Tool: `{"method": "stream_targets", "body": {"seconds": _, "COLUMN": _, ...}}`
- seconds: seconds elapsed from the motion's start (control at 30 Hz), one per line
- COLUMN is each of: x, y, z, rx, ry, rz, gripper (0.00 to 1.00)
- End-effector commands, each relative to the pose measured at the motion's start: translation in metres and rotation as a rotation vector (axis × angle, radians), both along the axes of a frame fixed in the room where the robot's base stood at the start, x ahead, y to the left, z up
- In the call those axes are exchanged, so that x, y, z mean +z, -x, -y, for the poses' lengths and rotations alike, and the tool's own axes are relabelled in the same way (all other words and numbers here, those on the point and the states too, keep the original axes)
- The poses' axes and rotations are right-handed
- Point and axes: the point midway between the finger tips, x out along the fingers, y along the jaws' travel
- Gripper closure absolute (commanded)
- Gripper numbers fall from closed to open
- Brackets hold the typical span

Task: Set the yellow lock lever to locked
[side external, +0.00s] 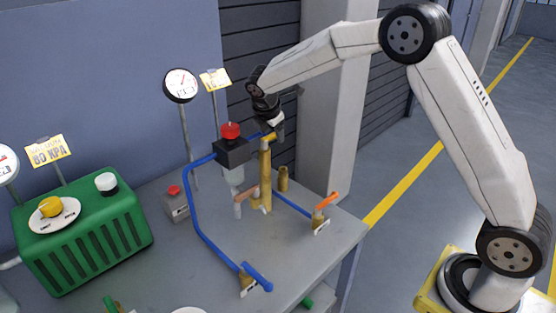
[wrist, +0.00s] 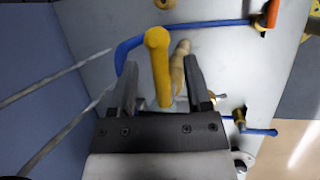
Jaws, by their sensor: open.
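The yellow lock lever (side external: 268,137) sits at the top of an upright brass post (side external: 265,175) on the grey bench. In the wrist view the lever (wrist: 158,65) is a rounded yellow bar lying between my two fingers. My gripper (side external: 277,124) is pointed down right over the post top. In the wrist view my gripper (wrist: 161,75) is open, with one finger on each side of the lever. The lever's pivot is partly hidden by the gripper.
A black block with a red knob (side external: 230,131) and blue pipe (side external: 196,200) stand close left of the post. An orange-handled valve (side external: 326,202) and a blue-handled valve (side external: 256,276) are on the bench. A green machine (side external: 85,240) and gauge (side external: 181,85) are further left.

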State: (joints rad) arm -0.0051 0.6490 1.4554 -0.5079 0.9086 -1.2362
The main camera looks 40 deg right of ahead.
Motion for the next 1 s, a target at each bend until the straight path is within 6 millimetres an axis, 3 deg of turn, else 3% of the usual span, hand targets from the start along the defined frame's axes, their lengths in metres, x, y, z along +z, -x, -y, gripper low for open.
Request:
{"method": "stream_targets", "body": {"seconds": 0.1, "x": 0.0001, "y": 0.0000, "z": 0.0000, "rx": 0.000, "ry": 0.000, "rz": 0.000, "gripper": 0.41}}
{"method": "stream_targets", "body": {"seconds": 0.3, "x": 0.0003, "y": 0.0002, "z": -0.0001, "rx": 0.000, "ry": 0.000, "rz": 0.000, "gripper": 1.00}}
{"method": "stream_targets", "body": {"seconds": 0.67, "x": 0.0004, "y": 0.0007, "z": -0.0004, "rx": -0.019, "ry": 0.000, "rz": -0.001, "gripper": 1.00}}
{"method": "stream_targets", "body": {"seconds": 1.0, "x": 0.0002, "y": 0.0046, "z": -0.0017, "rx": -0.163, "ry": 0.000, "rz": -0.001, "gripper": 1.00}}
